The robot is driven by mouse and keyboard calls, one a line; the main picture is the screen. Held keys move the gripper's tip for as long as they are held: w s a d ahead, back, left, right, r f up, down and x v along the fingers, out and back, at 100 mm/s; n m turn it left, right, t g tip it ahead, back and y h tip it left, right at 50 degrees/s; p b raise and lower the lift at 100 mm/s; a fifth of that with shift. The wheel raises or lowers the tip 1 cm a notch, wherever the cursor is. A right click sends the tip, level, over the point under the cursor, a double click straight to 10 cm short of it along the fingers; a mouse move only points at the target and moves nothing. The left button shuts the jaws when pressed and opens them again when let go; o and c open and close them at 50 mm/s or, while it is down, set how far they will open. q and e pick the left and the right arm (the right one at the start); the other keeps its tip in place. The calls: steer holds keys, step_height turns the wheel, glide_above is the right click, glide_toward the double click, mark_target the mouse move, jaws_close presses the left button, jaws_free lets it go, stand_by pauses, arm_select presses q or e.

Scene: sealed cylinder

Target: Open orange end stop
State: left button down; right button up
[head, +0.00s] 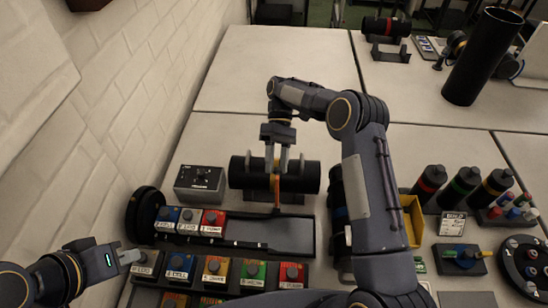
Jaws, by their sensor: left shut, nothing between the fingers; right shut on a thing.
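A black cylinder (304,178) lies sideways on a low black stand behind a dark tray (293,222). A thin orange upright piece, which looks like the orange end stop (277,194), stands at the cylinder's front, close under my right gripper. My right gripper (277,166) points down at the middle of the cylinder and is shut on the orange end stop; its fingers hide part of the contact. My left gripper (132,257) is shut and empty at the lower left, beside the left end of a row of labelled blocks.
Labelled coloured blocks (214,221) fill the left of the tray and the rack (246,289) in front. A grey control box (200,183) stands left of the cylinder. Banded black bottles (464,184) stand at right. A white brick wall (130,80) bounds the left.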

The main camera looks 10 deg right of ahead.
steer(key=shift+o, duration=1)
steer(key=shift+w+d+f, duration=0.1)
steer(key=shift+d+f, duration=0.2)
steer(key=shift+d, duration=0.15)
steer(key=shift+r, duration=0.3)
steer(key=shift+r, duration=0.1)
steer(key=shift+w+r, duration=0.1)
steer(key=shift+r, duration=0.1)
steer(key=s+r, duration=0.1)
steer(key=r, duration=0.1)
steer(key=s+a+r, duration=0.1)
steer(key=s+r, duration=0.1)
steer(key=r, duration=0.1)
steer(key=s+r+p, duration=0.1)
steer(key=s+r, duration=0.1)
steer(key=r, duration=0.1)
steer(key=shift+a+r, duration=0.2)
steer(key=shift+a, duration=0.1)
steer(key=s+a+r, duration=0.2)
steer(key=s+r, duration=0.1)
steer(key=s, duration=0.5)
steer(key=shift+s+a+r, duration=0.15)
steer(key=shift+s+r, duration=0.25)
